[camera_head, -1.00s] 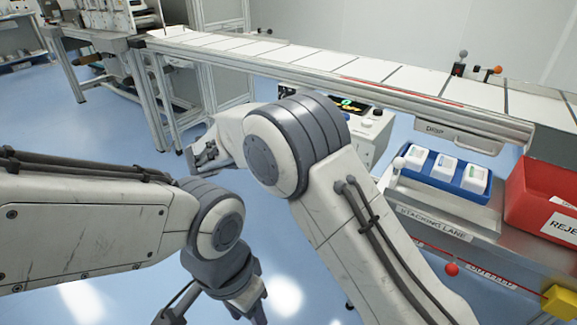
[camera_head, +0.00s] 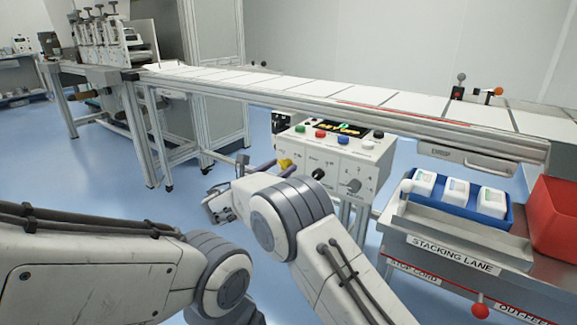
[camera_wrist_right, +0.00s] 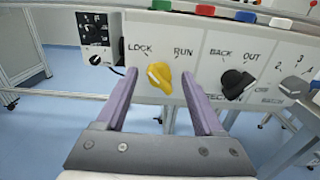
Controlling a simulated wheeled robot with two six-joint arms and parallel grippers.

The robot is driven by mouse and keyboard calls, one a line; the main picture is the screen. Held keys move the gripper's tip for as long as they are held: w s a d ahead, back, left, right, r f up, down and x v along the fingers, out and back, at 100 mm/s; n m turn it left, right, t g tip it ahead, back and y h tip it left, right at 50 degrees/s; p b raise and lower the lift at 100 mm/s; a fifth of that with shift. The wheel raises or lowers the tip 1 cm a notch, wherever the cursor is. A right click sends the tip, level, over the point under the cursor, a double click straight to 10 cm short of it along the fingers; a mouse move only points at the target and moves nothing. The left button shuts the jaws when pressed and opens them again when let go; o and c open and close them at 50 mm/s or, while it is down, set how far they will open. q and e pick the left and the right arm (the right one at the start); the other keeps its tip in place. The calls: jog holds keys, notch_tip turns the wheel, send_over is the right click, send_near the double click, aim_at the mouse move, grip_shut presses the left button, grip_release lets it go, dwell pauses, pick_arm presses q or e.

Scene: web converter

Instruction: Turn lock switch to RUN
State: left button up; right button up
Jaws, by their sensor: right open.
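The yellow lock switch (camera_wrist_right: 160,78) is on the front of the white control box, below the labels LOCK and RUN. Its grip leans up and left, toward LOCK. In the head view the switch (camera_head: 285,163) shows at the box's left side, close to my right gripper (camera_head: 278,169). In the right wrist view my right gripper (camera_wrist_right: 160,74) is open. Its two purple fingers frame the switch on the left and right, with gaps on both sides. I cannot tell how deep the fingers reach around it. My left gripper is out of view below the head picture.
The control box (camera_head: 350,157) also has a black BACK/OUT knob (camera_wrist_right: 236,84), a grey numbered selector (camera_wrist_right: 294,86) and coloured buttons on top. The conveyor (camera_head: 400,100) runs behind it. A blue tray (camera_head: 450,209) and red bin (camera_head: 556,222) stand at right.

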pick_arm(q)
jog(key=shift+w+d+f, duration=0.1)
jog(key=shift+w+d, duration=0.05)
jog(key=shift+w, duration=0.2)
pick_arm(e)
jog(key=shift+w+d, duration=0.35)
jog(key=shift+w, duration=0.2)
grip_shut()
